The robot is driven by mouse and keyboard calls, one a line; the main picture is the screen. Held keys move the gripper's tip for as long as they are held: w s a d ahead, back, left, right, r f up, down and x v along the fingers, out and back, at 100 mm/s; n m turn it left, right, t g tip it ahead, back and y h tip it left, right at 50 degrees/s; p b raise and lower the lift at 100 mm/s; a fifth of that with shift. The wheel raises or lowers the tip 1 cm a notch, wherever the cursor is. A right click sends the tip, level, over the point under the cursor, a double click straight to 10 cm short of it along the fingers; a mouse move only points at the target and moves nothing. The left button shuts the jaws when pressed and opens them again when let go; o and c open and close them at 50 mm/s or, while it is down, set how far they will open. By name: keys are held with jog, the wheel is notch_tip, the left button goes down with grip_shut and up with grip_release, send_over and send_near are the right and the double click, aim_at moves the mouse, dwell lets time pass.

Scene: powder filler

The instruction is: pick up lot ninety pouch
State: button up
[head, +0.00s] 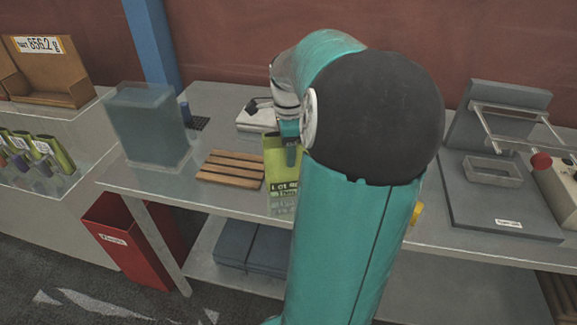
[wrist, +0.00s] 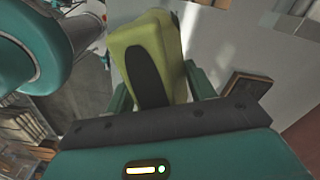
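The lot ninety pouch (head: 283,163) is yellow-green, with a dark label whose visible part starts "Lot 9". In the head view it is upright at the bench's front edge, just right of the wooden slats. My gripper (head: 290,142) is at its upper part, and my arm partly covers it on the right. In the wrist view the pouch (wrist: 160,32), with a dark rounded patch on its face, stands between my two teal fingers (wrist: 162,92). Both fingers appear to touch its sides. Whether its bottom rests on the bench is not clear.
A wooden slatted rack (head: 231,169) and a translucent box (head: 149,127) stand to the left on the bench. Several green pouches (head: 38,150) stand in a holder at far left. A grey machine (head: 497,190) is at right. A red bin (head: 133,238) stands below.

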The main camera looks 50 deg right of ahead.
grip_shut()
jog(key=shift+r, duration=0.2)
